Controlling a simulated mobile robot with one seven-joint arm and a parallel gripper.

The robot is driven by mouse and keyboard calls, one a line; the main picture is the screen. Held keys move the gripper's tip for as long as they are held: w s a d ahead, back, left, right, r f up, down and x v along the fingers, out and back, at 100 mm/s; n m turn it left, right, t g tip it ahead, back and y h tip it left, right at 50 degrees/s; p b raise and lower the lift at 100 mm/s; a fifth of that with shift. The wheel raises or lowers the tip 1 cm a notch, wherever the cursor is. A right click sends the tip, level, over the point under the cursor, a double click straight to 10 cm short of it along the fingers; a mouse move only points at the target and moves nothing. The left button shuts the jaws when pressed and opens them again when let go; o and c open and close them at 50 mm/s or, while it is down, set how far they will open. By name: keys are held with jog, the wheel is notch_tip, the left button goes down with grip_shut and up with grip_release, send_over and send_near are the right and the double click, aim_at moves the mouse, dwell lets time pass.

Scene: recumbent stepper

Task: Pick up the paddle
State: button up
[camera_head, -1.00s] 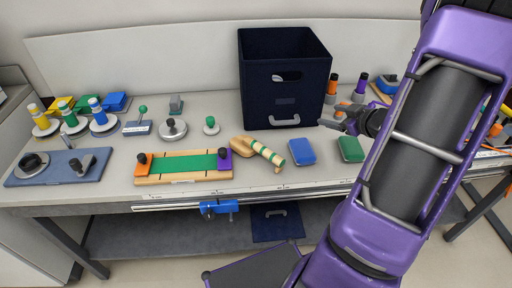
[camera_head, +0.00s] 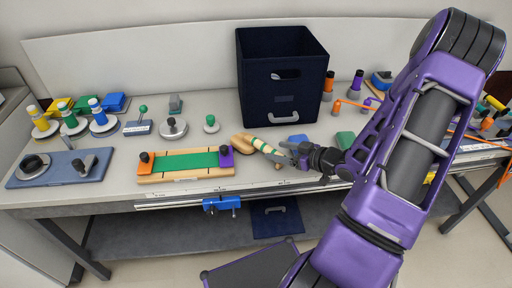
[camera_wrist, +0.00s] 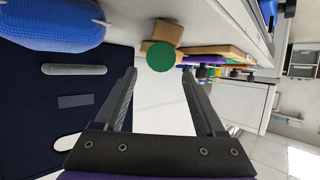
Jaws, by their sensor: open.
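The paddle (camera_head: 244,143) lies on the bench with a tan wooden head and a handle banded in green and cream. Its handle points right, towards my gripper (camera_head: 285,149), which partly hides that end. In the wrist view the handle's round green end (camera_wrist: 161,58) faces the camera, with the tan wood of the paddle behind it. My gripper (camera_wrist: 160,76) is open and empty there. The green end lies just beyond the fingertips, lined up with the gap between them. I cannot tell whether they touch.
A tall dark blue bin (camera_head: 284,90) stands behind the paddle. A wooden board with a green strip (camera_head: 185,163) lies left of the paddle.

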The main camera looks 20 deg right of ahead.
aim_at(266, 145)
jog(key=x, duration=0.4)
jog(key=r+x, duration=0.1)
jog(key=x, duration=0.1)
jog(key=shift+w+a+f, duration=0.1)
jog(key=shift+w+f, duration=0.05)
jog(key=shift+w, duration=0.25)
grip_shut()
